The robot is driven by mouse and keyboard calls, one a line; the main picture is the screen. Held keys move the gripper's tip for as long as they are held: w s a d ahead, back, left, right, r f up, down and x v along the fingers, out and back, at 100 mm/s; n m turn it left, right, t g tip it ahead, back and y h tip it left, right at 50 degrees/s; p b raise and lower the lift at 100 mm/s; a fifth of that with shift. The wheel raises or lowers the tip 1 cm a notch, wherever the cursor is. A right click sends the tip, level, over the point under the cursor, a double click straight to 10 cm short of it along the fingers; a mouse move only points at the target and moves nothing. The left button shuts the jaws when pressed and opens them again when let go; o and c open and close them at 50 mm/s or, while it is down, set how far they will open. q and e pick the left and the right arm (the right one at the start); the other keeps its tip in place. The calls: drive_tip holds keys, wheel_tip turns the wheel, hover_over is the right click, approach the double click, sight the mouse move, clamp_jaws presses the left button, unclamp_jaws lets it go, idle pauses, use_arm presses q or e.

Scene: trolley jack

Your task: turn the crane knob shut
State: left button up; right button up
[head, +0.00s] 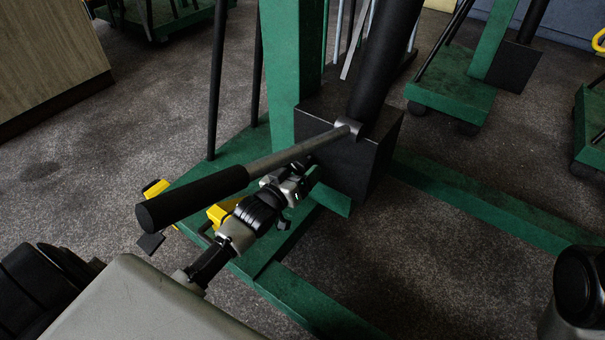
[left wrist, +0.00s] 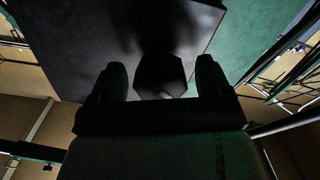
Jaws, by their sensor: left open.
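The green crane (head: 290,70) stands in the middle of the head view with a black block (head: 350,150) at the foot of its black cylinder. My left gripper (head: 308,163) is at the left face of this block, under the pump handle. In the left wrist view a dark, faceted crane knob (left wrist: 162,76) sticks out from the block (left wrist: 110,35). The open fingers of my left gripper (left wrist: 161,80) stand on either side of the knob, with a visible gap at each side. The knob cannot be made out in the head view. My right gripper is not in view.
The pump handle (head: 195,197), with its black grip, slants across just above my left wrist. Green base legs (head: 480,210) run along the floor. More green wheeled equipment (head: 452,95) stands at the back right. A wooden cabinet (head: 45,60) is at the left. Carpet between is clear.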

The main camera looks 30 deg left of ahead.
use_arm(q)
drive_tip(key=shift+w+d, duration=0.1)
drive_tip(key=shift+w, duration=0.4)
